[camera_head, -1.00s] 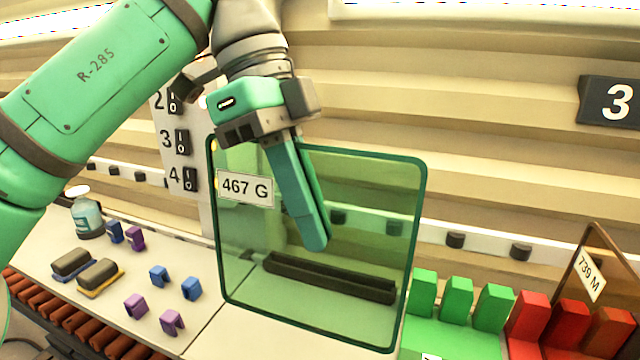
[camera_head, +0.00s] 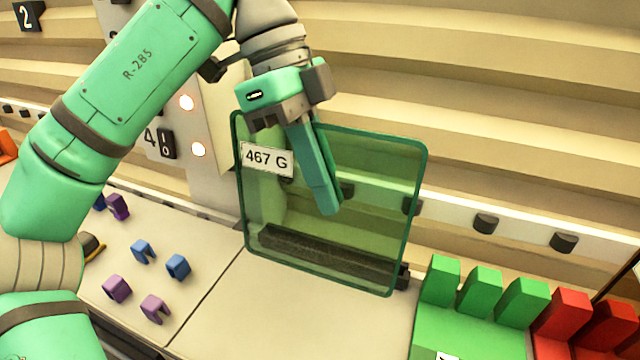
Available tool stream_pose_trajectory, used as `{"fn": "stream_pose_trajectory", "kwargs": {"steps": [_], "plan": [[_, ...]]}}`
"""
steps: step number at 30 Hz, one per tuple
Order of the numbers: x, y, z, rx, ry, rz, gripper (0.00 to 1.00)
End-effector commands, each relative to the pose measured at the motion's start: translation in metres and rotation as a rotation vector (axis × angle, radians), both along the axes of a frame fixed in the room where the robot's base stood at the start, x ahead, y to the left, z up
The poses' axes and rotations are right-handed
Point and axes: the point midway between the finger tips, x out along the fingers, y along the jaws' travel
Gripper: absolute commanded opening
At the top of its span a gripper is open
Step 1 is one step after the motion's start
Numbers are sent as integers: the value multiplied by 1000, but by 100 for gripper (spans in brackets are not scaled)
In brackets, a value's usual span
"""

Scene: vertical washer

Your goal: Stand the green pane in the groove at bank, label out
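The green pane (camera_head: 380,180) is a clear green sheet with a dark green rim. Its white label "467 G" (camera_head: 267,160) is at the upper left and reads the right way round from my view. My gripper (camera_head: 328,208) comes down over the pane's top edge and is shut on it, holding it upright and slightly turned. The black groove bar (camera_head: 403,277) lies on the bench, mostly seen through the lower part of the pane. The pane's bottom edge shows just in front of the bar; I cannot tell whether it touches the bench.
Green blocks (camera_head: 480,292) and red blocks (camera_head: 565,315) stand at the right, near the pane's lower right corner. Blue clips (camera_head: 178,266) and purple clips (camera_head: 117,289) lie at the left. A numbered switch panel (camera_head: 205,130) stands behind. The bench front (camera_head: 290,325) is clear.

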Motion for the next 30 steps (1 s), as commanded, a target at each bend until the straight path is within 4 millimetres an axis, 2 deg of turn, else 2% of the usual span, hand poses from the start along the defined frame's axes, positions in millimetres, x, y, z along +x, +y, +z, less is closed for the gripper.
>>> {"fn": "stream_pose_trajectory", "kwargs": {"steps": [30], "plan": [[67,-21,-26,-1,0,1,0]]}}
